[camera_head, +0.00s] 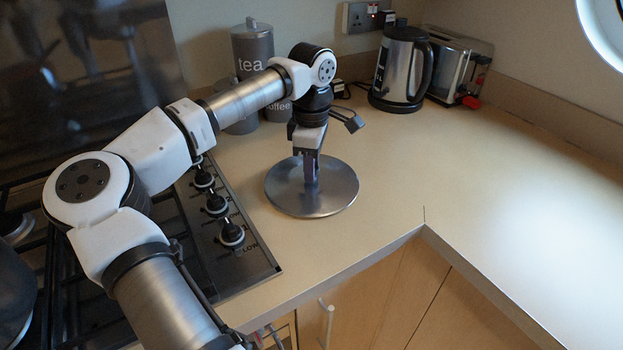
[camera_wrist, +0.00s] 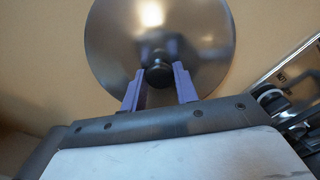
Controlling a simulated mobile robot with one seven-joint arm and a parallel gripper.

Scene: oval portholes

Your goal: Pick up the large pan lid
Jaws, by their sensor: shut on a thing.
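The large pan lid (camera_head: 336,196) is a round, shiny metal disc on the beige counter, to the right of the stove knobs. In the wrist view the lid (camera_wrist: 115,45) fills the upper middle, with a dark round knob (camera_wrist: 159,75) near its lower middle. My gripper (camera_head: 311,180) points down over the lid's middle. In the wrist view its two purple fingers (camera_wrist: 160,82) stand on either side of the knob and are shut on it. The fingers hide the knob in the head view. I cannot tell whether the lid touches the counter.
A gas stove (camera_head: 232,232) with black knobs is to the left. Behind stand a grey tea canister (camera_head: 251,50), a steel kettle (camera_head: 399,70) and a toaster (camera_head: 462,65). The counter (camera_head: 440,160) is clear to the right of the lid; its front edge lies below.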

